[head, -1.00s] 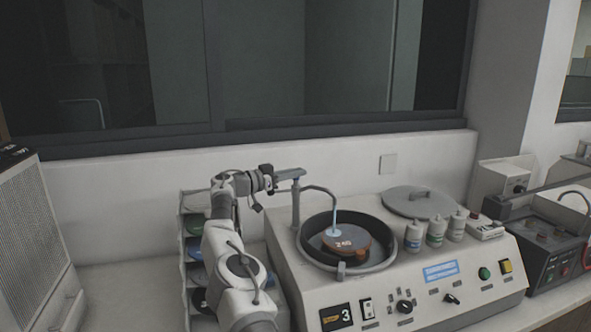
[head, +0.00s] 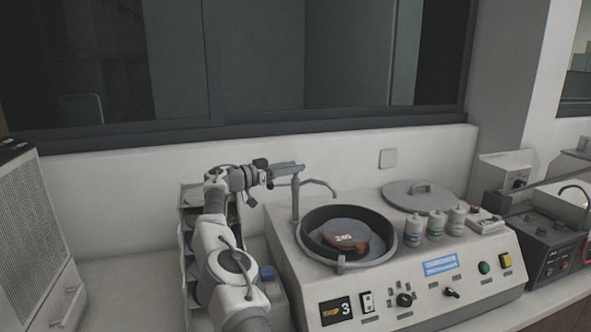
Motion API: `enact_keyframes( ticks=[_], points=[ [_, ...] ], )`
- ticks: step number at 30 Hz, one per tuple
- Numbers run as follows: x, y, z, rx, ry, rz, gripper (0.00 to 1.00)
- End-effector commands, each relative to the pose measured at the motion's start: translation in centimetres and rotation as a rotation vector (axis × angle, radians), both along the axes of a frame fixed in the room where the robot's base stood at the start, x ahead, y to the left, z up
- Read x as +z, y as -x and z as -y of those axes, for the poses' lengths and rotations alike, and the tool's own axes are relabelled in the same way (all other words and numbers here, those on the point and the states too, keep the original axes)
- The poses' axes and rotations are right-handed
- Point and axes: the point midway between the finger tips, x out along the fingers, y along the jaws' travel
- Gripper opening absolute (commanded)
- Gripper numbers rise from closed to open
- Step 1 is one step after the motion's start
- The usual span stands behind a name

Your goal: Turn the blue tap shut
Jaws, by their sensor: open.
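The tap is a grey post (head: 295,203) with a thin curved spout (head: 322,184) at the back left of the polishing machine. Its blue-grey lever (head: 288,168) sits on top of the post and points left. No water stream shows below the spout. My gripper (head: 268,173) is open at the left end of the lever, very close to it; I cannot tell whether they touch. The jaws are small and partly hidden against the lever.
The machine (head: 395,290) has a round bowl (head: 312,246) with a disc marked 240 (head: 345,236). Several bottles (head: 436,224) and a grey lid (head: 420,196) stand at its right.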

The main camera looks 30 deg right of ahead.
Motion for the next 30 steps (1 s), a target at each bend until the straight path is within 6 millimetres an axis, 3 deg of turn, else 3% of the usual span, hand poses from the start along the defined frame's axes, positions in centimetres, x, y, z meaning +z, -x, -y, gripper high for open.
enact_keyframes(
  ticks=[12,18,24,30],
  points=[
    [-0.2,-0.1,-10.1,0.004,-0.001,0.000,0.44],
    [-0.1,-0.1,-13.8,0.002,-0.001,-0.001,0.44],
    [-0.1,-0.1,-15.5,0.000,0.000,-0.001,0.44],
    [-0.1,0.0,-15.7,-0.001,0.000,-0.001,0.44]
  ],
)
